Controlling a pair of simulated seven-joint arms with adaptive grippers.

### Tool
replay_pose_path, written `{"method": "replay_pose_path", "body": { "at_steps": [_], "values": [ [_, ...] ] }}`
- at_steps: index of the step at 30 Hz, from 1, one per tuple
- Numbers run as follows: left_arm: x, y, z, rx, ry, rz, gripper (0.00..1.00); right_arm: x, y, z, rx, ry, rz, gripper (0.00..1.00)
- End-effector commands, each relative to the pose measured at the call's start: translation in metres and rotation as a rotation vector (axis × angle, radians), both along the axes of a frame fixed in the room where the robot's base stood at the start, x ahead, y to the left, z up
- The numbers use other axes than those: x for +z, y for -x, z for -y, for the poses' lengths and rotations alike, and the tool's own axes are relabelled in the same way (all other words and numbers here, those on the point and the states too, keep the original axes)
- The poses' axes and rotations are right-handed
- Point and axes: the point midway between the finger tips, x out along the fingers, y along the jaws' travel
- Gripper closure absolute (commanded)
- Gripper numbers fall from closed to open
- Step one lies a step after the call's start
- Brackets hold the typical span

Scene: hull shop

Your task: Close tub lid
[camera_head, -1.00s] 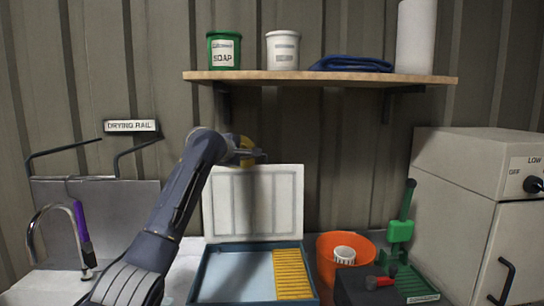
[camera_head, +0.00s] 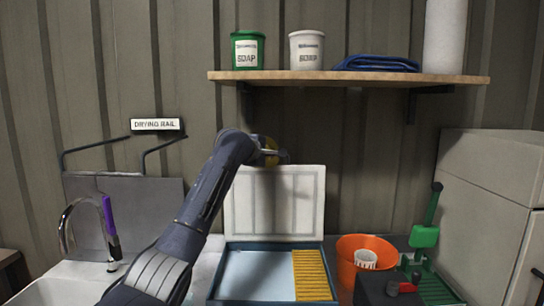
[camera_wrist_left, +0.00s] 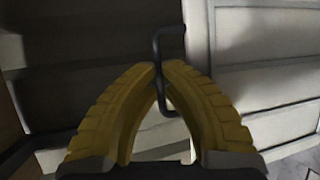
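The blue tub (camera_head: 217,290) stands on the counter at the lower middle of the head view. Its pale lid (camera_head: 300,210) stands upright behind it, raised open. My left gripper (camera_head: 271,152) is at the lid's top edge. In the left wrist view, its yellow fingers (camera_wrist_left: 160,68) come together at their tips around a thin black C-shaped handle (camera_wrist_left: 157,48). The handle joins the edge of a pale panel, which looks like the lid. My right gripper is out of view.
Inside the tub is a yellow ribbed insert (camera_head: 311,275). An orange bucket (camera_head: 347,272) with a white cup (camera_head: 365,258) stands to the right, near a green press-like tool (camera_head: 424,236). A shelf (camera_head: 350,77) hangs above. A sink tap (camera_head: 66,230) is at left.

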Motion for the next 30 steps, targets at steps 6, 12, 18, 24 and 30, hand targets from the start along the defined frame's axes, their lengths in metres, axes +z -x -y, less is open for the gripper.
{"method": "replay_pose_path", "body": {
  "at_steps": [6,12,18,24,30],
  "values": [
    [0.000,0.000,0.000,-0.001,0.000,-0.001,1.00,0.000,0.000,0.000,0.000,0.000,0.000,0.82],
    [0.000,0.002,0.001,-0.002,0.001,0.005,1.00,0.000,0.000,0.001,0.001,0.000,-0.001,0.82],
    [-0.001,0.013,0.000,-0.003,0.006,0.036,1.00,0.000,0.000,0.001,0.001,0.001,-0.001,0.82],
    [-0.002,0.035,-0.001,-0.004,0.011,0.104,1.00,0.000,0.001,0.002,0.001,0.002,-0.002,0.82],
    [-0.004,0.061,-0.003,-0.004,0.019,0.186,1.00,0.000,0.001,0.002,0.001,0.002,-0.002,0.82]
  ]
}}
